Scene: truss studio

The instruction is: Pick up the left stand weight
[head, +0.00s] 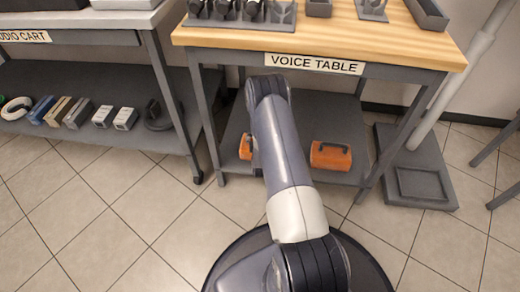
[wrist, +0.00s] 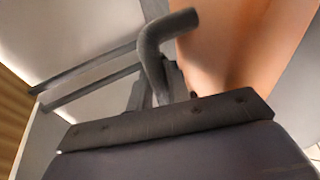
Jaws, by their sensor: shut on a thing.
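Two orange stand weights with dark handles are on the lower shelf of the voice table in the head view. The left stand weight (head: 245,147) is mostly hidden behind my arm, with only a strip of orange showing. The right stand weight (head: 330,155) is in plain view on the shelf. In the wrist view, the left weight's orange side (wrist: 240,50) fills the upper right, and its curved dark handle (wrist: 152,45) runs down to my gripper (wrist: 158,88). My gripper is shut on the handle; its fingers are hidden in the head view.
The voice table's wooden top (head: 330,35) with grey holders overhangs the shelf (head: 345,110). Its legs stand close on both sides. The audio cart (head: 80,80) is left, with several items on its lower shelf. A grey pole base (head: 410,165) stands right. The tiled floor in front is clear.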

